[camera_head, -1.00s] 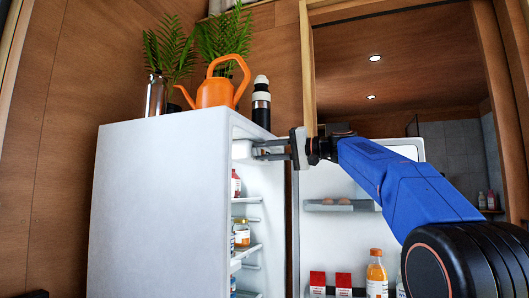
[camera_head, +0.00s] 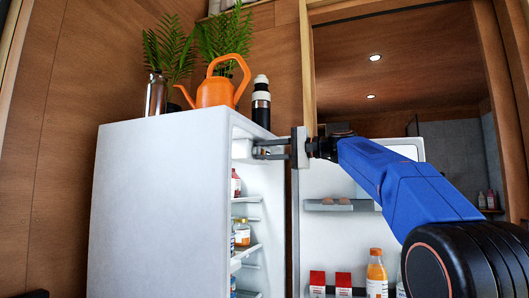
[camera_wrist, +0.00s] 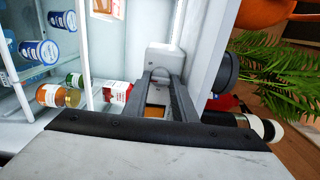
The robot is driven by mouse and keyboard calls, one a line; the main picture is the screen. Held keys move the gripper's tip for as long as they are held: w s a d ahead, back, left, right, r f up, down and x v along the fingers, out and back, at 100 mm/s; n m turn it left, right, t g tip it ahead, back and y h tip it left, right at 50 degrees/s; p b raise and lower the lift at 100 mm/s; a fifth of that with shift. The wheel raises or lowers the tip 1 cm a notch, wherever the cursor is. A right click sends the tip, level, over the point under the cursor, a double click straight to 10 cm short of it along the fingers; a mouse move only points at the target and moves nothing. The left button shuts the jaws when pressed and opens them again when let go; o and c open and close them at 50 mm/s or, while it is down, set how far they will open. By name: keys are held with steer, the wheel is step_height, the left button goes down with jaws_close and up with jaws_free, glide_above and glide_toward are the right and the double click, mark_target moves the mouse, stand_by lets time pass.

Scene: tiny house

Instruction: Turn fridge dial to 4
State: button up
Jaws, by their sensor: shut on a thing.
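The white fridge (camera_head: 160,205) stands open, with its door (camera_head: 330,235) swung to the right. A pale control housing (camera_head: 243,149) sits at the top inside, near the front edge; it also shows in the wrist view (camera_wrist: 165,57). My gripper (camera_head: 257,149) reaches in from the right, its dark fingers at this housing. In the wrist view my gripper (camera_wrist: 160,74) is shut on the dial at the housing. The dial itself is mostly hidden by the fingers, and I cannot read its number or pointer.
An orange watering can (camera_head: 216,92), a dark-and-white flask (camera_head: 261,101) and potted ferns (camera_head: 170,50) stand on the fridge top. Jars and bottles (camera_head: 241,233) fill the shelves below my gripper. Door racks hold red cartons (camera_head: 317,283) and an orange bottle (camera_head: 376,272).

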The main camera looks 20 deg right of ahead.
steer(key=o, duration=0.8)
steer(key=shift+c, duration=0.2)
steer(key=v, duration=1.7)
steer(key=shift+s+d, duration=0.15)
steer(key=shift+d, duration=0.05)
